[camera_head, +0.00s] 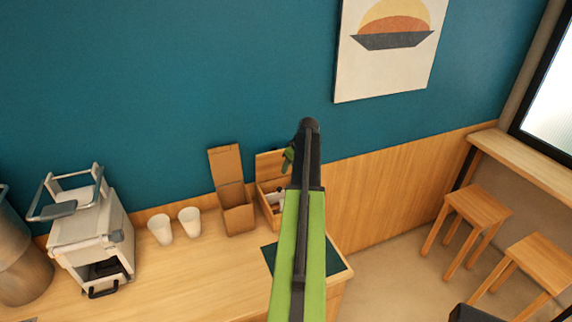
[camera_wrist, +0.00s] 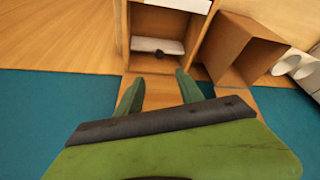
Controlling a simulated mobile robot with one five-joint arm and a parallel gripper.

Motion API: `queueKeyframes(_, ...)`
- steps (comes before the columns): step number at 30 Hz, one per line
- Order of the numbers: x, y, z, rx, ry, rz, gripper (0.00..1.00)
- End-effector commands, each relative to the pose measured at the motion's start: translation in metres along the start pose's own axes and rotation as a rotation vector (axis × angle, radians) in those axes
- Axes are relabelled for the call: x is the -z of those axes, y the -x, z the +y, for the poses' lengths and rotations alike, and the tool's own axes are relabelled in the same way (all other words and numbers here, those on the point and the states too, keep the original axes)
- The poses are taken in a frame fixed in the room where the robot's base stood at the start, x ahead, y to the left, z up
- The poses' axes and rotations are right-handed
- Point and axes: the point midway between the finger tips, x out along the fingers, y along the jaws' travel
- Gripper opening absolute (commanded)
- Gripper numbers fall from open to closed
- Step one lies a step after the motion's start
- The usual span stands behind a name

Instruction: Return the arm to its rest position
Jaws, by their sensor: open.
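My green arm (camera_head: 311,245) rises through the middle of the head view, over the right end of the wooden counter. My gripper (camera_wrist: 161,88) shows in the wrist view with two green fingers spread apart and nothing between them. In the head view only a small green part of it (camera_head: 288,158) shows beside the dark wrist. In the wrist view the fingers point toward an open wooden box (camera_wrist: 125,40) that holds a pale shelf with a small dark object (camera_wrist: 160,52). I cannot tell the exact gap between fingers and box.
On the counter (camera_head: 190,275) stand a brown box (camera_head: 237,212), white cups (camera_head: 160,229) (camera_head: 190,222) and a white machine (camera_head: 92,240). A dark green mat (camera_head: 268,255) lies under my arm. Wooden stools (camera_head: 478,207) stand at right. The teal wall (camera_head: 180,80) is behind.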

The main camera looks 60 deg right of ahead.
Motion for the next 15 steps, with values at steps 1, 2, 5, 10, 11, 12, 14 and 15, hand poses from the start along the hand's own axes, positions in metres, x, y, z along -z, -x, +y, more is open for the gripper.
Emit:
queueKeyframes(1,0.0021,0.0139,-0.0005,0.0,0.0,0.0,0.44)
queueKeyframes(2,0.0017,0.0159,-0.0005,0.0,0.0,0.0,0.44)
queueKeyframes(5,0.0004,0.0176,-0.0001,0.0,0.0,0.0,0.44)
queueKeyframes(10,-0.0004,0.0154,0.0002,0.0,0.0,0.0,0.44)
queueKeyframes(11,-0.0004,0.0154,0.0001,0.0,0.0,0.0,0.44)
queueKeyframes(12,-0.0004,0.0154,0.0001,0.0,0.0,0.0,0.44)
queueKeyframes(14,-0.0003,0.0153,0.0002,0.0,0.0,0.0,0.44)
queueKeyframes(15,-0.0003,0.0153,0.0002,0.0,0.0,0.0,0.44)
